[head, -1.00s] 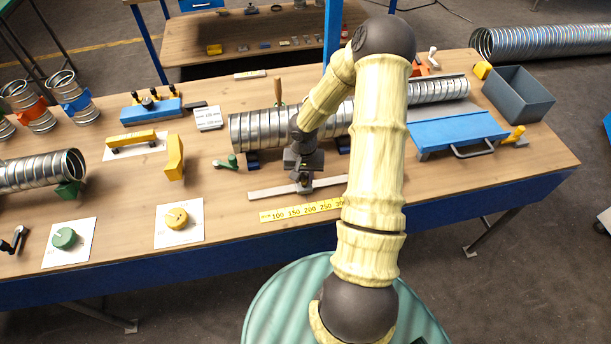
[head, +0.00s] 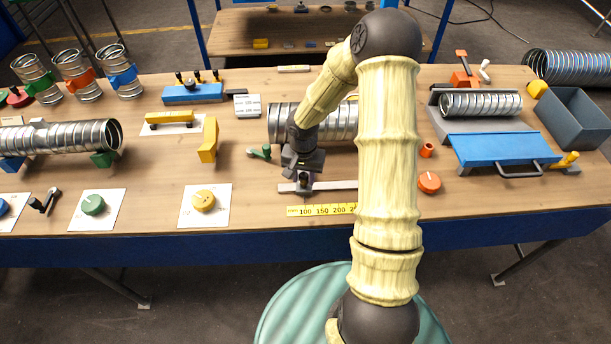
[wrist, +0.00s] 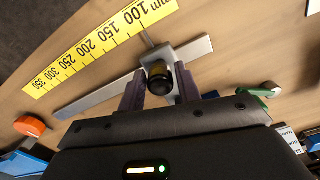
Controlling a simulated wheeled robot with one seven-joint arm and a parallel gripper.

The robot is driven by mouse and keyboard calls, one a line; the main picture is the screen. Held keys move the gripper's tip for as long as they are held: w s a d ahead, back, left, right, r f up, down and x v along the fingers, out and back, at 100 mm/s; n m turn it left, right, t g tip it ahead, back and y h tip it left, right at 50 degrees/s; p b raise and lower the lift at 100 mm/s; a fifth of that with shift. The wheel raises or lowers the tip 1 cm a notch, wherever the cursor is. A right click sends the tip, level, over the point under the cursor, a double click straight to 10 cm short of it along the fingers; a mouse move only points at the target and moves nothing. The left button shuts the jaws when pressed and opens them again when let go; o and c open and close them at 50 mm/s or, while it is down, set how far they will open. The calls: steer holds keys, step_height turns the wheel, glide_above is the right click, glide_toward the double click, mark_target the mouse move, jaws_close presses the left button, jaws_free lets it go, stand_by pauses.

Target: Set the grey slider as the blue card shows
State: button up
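The grey slider (wrist: 158,98) sits on a flat light metal rail (wrist: 100,92) and has an upright black knob (wrist: 158,76). In the head view my gripper (head: 303,170) is over the left part of the rail (head: 335,185). The yellow millimetre scale (head: 322,210) runs in front of the rail. The slider stands close to the 100 mark. A small white card with printed lines (head: 247,105) stands behind; its writing is too small to read surely, and no card looks clearly blue.
A green-handled lever (head: 262,152) and a silver spiral duct (head: 340,122) are behind the rail. A yellow dial (head: 204,201) lies to the left. An orange knob (head: 429,182) and a blue hinged plate (head: 505,150) are to the right.

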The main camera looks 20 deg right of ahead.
steer(key=shift+o, duration=1.1)
steer(key=shift+r, duration=0.1)
step_height(320, 180, up, 17)
steer(key=b, duration=0.1)
steer(key=shift+b, duration=0.3)
steer(key=s+a+n+t, duration=0.1)
steer(key=s+a+n, duration=0.1)
steer(key=s, duration=0.5)
steer(key=s+a+f+n+t, duration=0.1)
steer(key=s+n, duration=0.3)
steer(key=s, duration=0.4)
steer(key=shift+a+f+t, duration=0.15)
steer(key=shift+a+t, duration=0.15)
steer(key=shift+a, duration=0.05)
